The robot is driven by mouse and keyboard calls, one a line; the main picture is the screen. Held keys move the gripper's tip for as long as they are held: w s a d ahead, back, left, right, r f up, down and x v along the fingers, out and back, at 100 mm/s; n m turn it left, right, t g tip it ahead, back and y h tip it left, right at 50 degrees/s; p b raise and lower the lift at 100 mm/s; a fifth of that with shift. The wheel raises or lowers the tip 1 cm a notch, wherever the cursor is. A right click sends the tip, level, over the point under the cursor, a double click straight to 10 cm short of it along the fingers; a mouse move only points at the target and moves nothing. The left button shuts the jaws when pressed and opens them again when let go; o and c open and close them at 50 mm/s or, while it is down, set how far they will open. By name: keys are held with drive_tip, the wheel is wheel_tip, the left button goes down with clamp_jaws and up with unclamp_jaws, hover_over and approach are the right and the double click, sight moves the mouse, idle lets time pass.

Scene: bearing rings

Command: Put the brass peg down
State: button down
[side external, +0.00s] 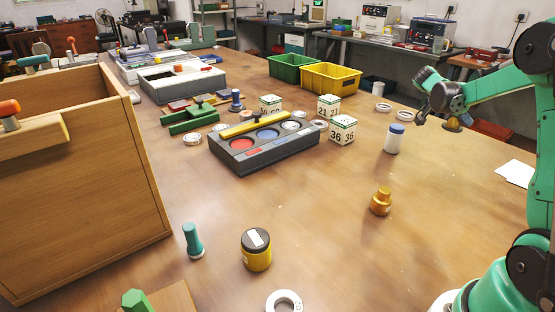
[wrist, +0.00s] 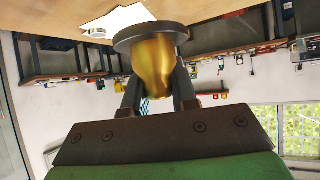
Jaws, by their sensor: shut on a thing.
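My gripper (side external: 447,112) is at the right of the side external view, above the table's right part. It is shut on the brass peg (side external: 453,125), which hangs below the jaws, clear of the tabletop. In the wrist view, the two dark fingers of my gripper (wrist: 158,88) stand on either side of the brass peg (wrist: 154,62). Its rounded brass body tapers toward the gripper, and a wide dark disc is at its far end. The fingers hide part of its sides.
A white bottle with a blue cap (side external: 394,139) stands left of my gripper. A stepped brass piece (side external: 381,202) stands nearer the front. White number cubes (side external: 343,130) and a grey tray (side external: 262,160) are farther left. The wooden table (side external: 330,235) has free room in front.

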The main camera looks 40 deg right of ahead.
wheel_tip(320, 180, down, 14)
drive_tip(key=shift+r, duration=0.15)
idle(0.4)
drive_tip(key=c, duration=0.7)
unclamp_jaws()
